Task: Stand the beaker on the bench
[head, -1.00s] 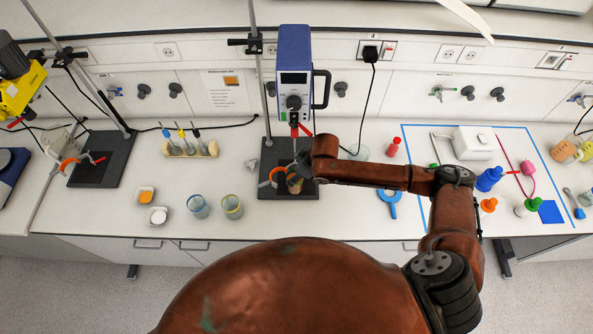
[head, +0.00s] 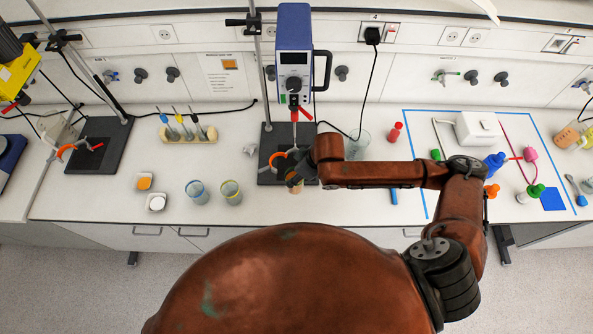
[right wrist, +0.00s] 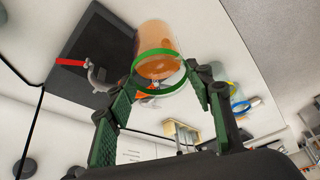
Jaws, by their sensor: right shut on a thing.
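The beaker (head: 293,186) is clear with orange-brown contents, at the front edge of the overhead stirrer's black stand base (head: 268,176). In the right wrist view the beaker (right wrist: 158,38) shows a green band and lies between the fingers of my right gripper (right wrist: 162,90). That gripper (head: 303,172) is shut on it, and partly hides it in the head view. The orange clamp (head: 277,160) on the stand is just behind the beaker. I cannot tell the gap under the beaker. The white bench (head: 330,207) lies in front. My left gripper is not in view.
Two glass beakers (head: 196,191) stand left of the stand, with two small dishes (head: 156,203) further left. Another clear glass (head: 358,146) stands behind my right arm. The blue-taped area (head: 411,140) at right is crowded. Bench is bare between the glass beakers and the stand.

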